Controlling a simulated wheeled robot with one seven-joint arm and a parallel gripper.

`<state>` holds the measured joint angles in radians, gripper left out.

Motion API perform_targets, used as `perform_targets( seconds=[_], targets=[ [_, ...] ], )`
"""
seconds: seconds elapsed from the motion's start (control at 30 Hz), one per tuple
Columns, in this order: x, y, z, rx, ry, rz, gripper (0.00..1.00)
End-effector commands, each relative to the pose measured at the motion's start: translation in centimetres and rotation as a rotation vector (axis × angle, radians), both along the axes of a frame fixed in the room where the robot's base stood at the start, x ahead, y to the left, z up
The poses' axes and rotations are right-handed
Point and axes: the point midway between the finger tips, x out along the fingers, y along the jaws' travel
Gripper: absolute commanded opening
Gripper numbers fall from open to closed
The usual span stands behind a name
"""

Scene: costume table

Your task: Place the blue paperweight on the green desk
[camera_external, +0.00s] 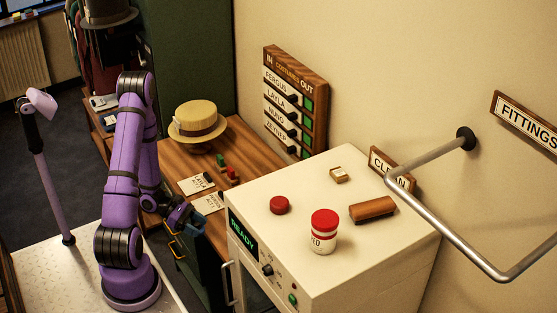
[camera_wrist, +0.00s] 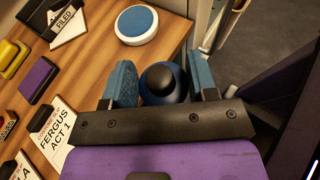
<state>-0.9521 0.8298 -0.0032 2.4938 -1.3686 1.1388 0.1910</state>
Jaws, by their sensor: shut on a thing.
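My gripper (camera_external: 187,217) is low at the front edge of the brown wooden table. In the wrist view its two blue-padded fingers (camera_wrist: 163,84) are shut on a dark blue round paperweight with a black knob (camera_wrist: 164,77), one finger on each side. The paperweight's lower part is hidden behind the gripper's black bar. In the external view I cannot tell the paperweight from the blue fingers. No green desktop is clearly visible; a dark green front (camera_external: 203,262) shows below the wooden table's edge, partly hidden.
The wooden table (camera_external: 240,135) holds a straw hat (camera_external: 197,122), name cards (camera_wrist: 55,133), small blocks and a blue-topped white disc (camera_wrist: 137,23). A white cabinet (camera_external: 320,277) with a red-lidded jar (camera_external: 323,232) stands at right. A metal rail (camera_external: 445,235) projects from the wall.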

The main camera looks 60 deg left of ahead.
Motion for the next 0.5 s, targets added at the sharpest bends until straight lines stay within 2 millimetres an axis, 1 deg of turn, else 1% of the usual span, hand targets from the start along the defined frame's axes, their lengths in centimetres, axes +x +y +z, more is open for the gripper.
perform_targets(
  seconds=[0.1, 0.3, 0.37, 0.43, 0.5],
  targets=[
    [-0.5, 0.5, -0.9, 0.001, 0.006, 0.078, 0.21],
    [-0.6, 0.8, -1.3, 0.006, 0.004, 0.118, 0.21],
    [-0.3, 0.8, -1.3, 0.007, 0.003, 0.117, 0.21],
    [0.6, 0.9, -1.4, 0.007, 0.002, 0.113, 0.21],
    [1.9, 1.1, -1.5, 0.008, 0.0, 0.111, 0.21]
  ],
)
